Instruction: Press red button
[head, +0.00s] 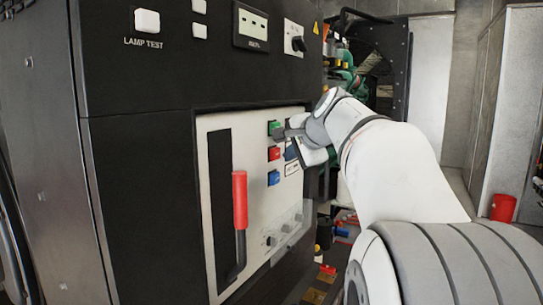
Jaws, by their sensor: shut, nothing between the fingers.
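My gripper (280,135) is shut and empty. Its tip is close to the panel, beside the green button and a little above the red one. I cannot tell whether it touches the panel. The red button's face is in clear view.
A red-handled lever (240,200) stands out from the panel left of the buttons. A red bucket (503,208) stands at the far right. Several loose items lie on the floor behind the cabinet.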

